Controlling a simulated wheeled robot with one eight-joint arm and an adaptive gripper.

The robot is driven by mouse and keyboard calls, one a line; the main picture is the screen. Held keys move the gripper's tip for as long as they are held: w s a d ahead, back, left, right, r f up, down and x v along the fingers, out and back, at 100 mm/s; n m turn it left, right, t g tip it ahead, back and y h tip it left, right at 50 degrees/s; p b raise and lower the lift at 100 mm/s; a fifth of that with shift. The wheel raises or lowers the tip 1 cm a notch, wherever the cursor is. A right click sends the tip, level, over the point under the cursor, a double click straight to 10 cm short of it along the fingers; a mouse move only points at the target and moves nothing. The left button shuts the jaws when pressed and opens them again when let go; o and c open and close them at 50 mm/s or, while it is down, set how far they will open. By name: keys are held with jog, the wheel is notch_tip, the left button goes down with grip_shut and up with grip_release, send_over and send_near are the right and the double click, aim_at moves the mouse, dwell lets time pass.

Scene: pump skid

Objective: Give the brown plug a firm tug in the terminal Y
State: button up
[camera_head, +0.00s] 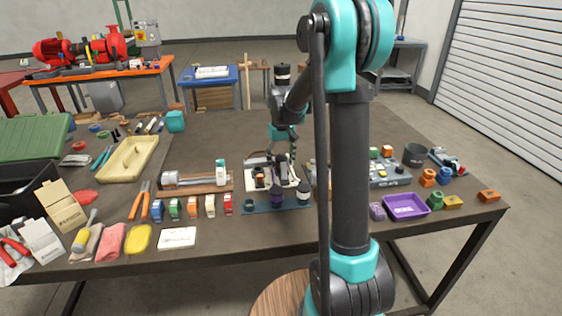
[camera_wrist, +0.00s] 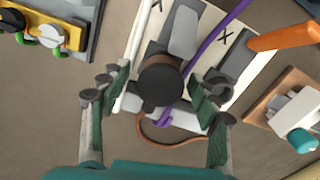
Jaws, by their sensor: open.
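In the wrist view, a dark round plug with a brown ring (camera_wrist: 160,82) stands end-on between my open fingers. A brown wire (camera_wrist: 165,145) curves below it, so I take it for the brown plug. My gripper (camera_wrist: 161,108) has one finger on each side, with gaps showing between the fingers and the plug. The white terminal board (camera_wrist: 131,50) lies beneath. Its visible marks read X; a Y mark is not readable, and the terminal under the plug is hidden. In the head view my gripper (camera_head: 283,163) is over the board (camera_head: 254,185), partly hiding it.
A purple wire (camera_wrist: 205,42) runs beside the plug, near a grey block (camera_wrist: 235,55). An orange bar (camera_wrist: 285,35) lies at the upper right. A wooden base (camera_wrist: 262,112) with a teal-knobbed fitting is at right. A yellow unit (camera_wrist: 68,33) is at upper left.

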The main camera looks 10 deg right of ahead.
jog(key=c, duration=1.3)
